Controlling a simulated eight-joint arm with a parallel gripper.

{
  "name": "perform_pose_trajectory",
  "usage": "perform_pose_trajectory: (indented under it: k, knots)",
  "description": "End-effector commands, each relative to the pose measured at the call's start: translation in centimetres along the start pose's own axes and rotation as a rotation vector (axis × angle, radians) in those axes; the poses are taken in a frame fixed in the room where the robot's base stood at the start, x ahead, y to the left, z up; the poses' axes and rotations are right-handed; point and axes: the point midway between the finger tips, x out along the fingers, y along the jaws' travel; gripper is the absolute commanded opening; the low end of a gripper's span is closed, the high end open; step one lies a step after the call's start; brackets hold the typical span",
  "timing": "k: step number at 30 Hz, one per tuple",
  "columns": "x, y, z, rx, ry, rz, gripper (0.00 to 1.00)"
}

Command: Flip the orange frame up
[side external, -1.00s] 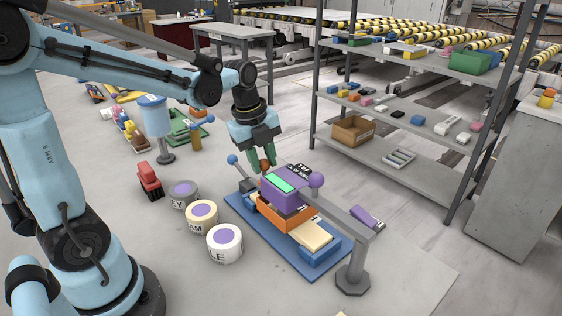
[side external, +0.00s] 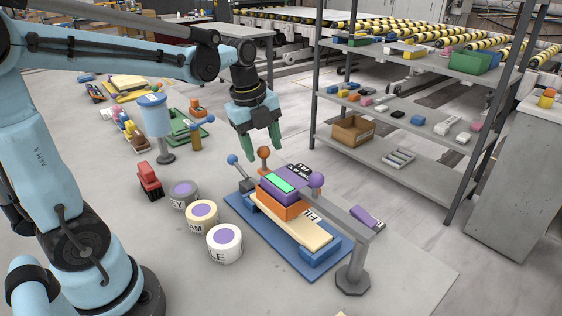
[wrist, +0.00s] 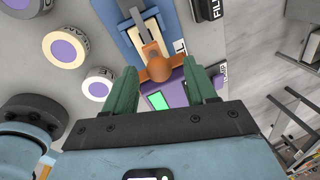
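The orange frame (side external: 284,207) stands raised near the middle of the blue base (side external: 316,268) in the side view, with a long cream bed (side external: 310,231) exposed. Its orange ball knob (side external: 264,153) is up, just below my gripper (side external: 263,157). In the wrist view the orange knob (wrist: 159,69) shows just past and between the green fingertips of my gripper (wrist: 163,76), with a visible gap on each side. My gripper is open and empty.
A grey beam on a post (side external: 352,268) with a purple ball (side external: 316,180) stands at the right of the base. Three labelled pots (side external: 224,243) stand left of it. A blue-topped stand (side external: 155,117) and grey shelving (side external: 385,160) stand further off.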

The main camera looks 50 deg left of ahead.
Motion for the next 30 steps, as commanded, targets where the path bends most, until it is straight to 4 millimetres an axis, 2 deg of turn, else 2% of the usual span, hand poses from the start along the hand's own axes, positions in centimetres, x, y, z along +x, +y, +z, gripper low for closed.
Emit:
perform_pose_trajectory:
  k: [6,11,24,30]
  knots:
    - [-0.2,0.0,0.0,0.000,0.000,0.001,0.56]
    - [-1.7,0.0,0.0,0.000,0.000,0.001,0.56]
    - [-9.0,0.0,0.0,-0.001,0.000,0.001,0.56]
    - [-11.2,0.0,0.0,-0.001,0.000,0.000,0.56]
